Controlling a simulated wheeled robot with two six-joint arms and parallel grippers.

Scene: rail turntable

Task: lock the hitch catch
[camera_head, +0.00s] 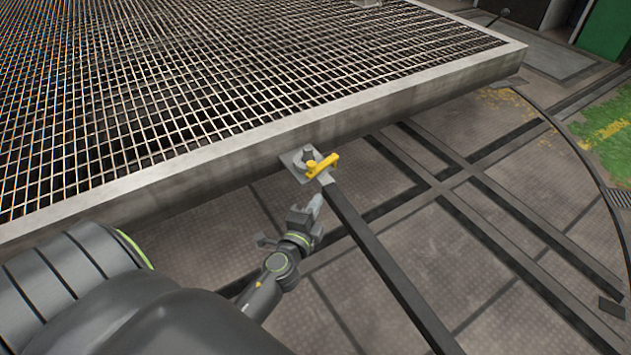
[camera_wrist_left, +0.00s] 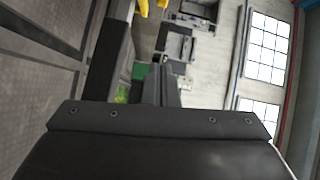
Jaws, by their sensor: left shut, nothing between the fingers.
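The yellow hitch catch (camera_head: 322,166) sits on a grey bracket (camera_head: 297,160) at the edge of the grated platform, where a dark drawbar (camera_head: 385,255) meets it. Yellow also shows at the top edge of the left wrist view (camera_wrist_left: 144,7), cut off by the frame. My left gripper (camera_head: 316,203) is just below the catch in the head view, beside the drawbar and apart from the catch. Its fingers (camera_wrist_left: 161,84) are shut and empty. Whether the catch is locked I cannot tell. My right gripper is not in view.
The grated platform (camera_head: 250,138) fills the upper left, with a thick metal rim. Dark rails (camera_head: 490,215) cross the floor at the right. Green ground (camera_head: 606,135) lies at the far right. The floor right of the drawbar is otherwise open.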

